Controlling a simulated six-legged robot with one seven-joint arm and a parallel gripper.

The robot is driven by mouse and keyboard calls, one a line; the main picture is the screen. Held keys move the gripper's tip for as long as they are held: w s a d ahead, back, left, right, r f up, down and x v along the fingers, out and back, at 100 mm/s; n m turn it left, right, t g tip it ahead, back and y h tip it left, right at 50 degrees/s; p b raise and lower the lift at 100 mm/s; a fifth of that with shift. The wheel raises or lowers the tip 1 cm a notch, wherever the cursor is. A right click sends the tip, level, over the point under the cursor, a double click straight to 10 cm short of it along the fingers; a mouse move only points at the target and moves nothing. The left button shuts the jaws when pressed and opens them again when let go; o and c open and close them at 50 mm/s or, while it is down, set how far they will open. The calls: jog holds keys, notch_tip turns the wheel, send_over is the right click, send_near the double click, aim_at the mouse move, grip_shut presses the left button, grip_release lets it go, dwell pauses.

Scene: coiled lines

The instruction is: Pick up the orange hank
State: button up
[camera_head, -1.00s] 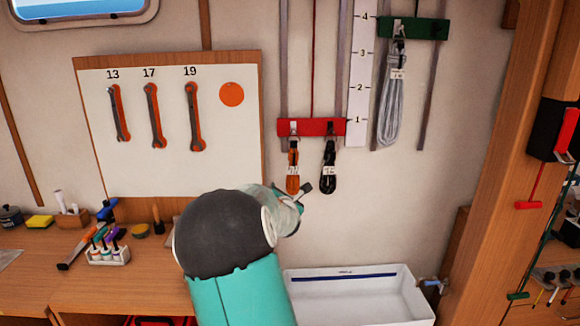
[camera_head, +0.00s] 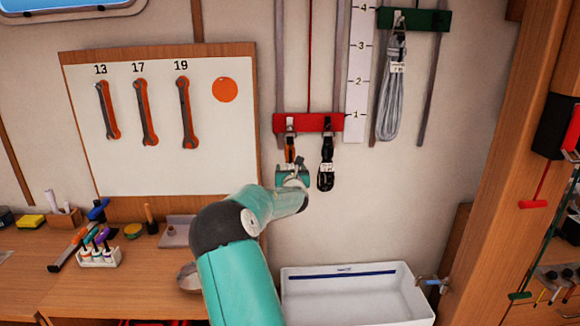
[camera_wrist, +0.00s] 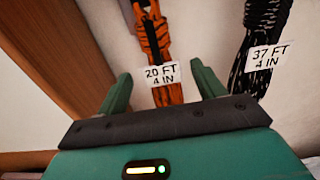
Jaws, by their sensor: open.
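The orange hank (camera_head: 290,153) hangs from a hook on the red rail (camera_head: 309,123) on the wall. In the wrist view the orange hank (camera_wrist: 152,42) has black flecks and a white tag reading "20 FT 4 IN". My gripper (camera_head: 293,172) is in front of its lower part and hides it in the head view. In the wrist view my gripper (camera_wrist: 160,85) is open, with one green finger on each side of the hank's lower strands. Whether it touches them I cannot tell.
A black hank (camera_head: 326,165) tagged "37 FT 4 IN" hangs close to the right. A grey hank (camera_head: 391,95) hangs from the green rail (camera_head: 414,19). A white basin (camera_head: 352,298) is below. The wrench board (camera_head: 150,175) is to the left.

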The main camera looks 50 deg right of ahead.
aim_at(290, 165)
jog(key=shift+x, duration=2.6)
jog(key=c, duration=1)
jog(key=shift+c, duration=0.2)
